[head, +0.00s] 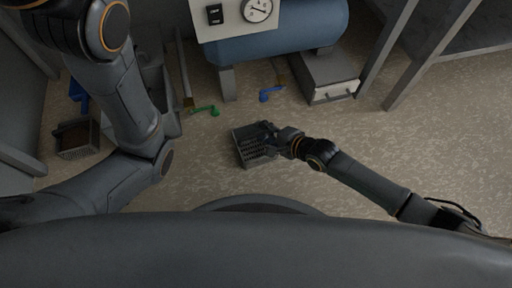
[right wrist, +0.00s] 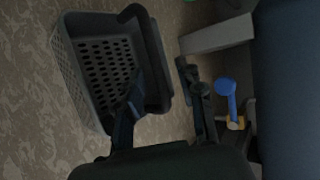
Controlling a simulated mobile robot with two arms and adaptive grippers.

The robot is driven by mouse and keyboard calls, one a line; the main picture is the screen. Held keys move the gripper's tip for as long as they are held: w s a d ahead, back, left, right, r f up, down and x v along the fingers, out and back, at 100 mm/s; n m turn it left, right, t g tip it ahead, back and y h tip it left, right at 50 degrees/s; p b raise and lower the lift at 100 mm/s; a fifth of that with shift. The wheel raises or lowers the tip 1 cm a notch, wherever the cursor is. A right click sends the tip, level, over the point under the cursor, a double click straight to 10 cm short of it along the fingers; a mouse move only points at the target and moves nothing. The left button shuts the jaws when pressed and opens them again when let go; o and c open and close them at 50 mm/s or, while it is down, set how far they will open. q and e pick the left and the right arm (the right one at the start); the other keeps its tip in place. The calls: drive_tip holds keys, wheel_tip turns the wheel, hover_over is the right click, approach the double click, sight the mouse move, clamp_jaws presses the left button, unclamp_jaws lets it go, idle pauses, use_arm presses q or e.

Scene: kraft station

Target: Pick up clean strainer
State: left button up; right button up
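The clean strainer is a dark grey, empty, slotted basket (head: 252,150) in the middle of the head view; it also fills the upper left of the right wrist view (right wrist: 82,75). My right gripper (head: 270,138) is at its right side. In the right wrist view its fingers (right wrist: 160,88) are apart, one over the basket's inside and one outside the near wall. The wall lies between them, with a gap to the outer finger. My left arm comes in from the left; its gripper does not show.
Another basket (head: 76,140) with brown contents is at the far left. A blue tank (head: 285,35) with a gauge panel (head: 232,18) stands at the back. A green-handled valve (head: 207,110) and a blue-handled valve (head: 268,94) are near it. Speckled floor (head: 350,135) is clear to the right.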

drive_tip(key=shift+w+a, duration=0.1)
clamp_jaws()
drive_tip(key=shift+r, duration=0.1)
idle(0.4)
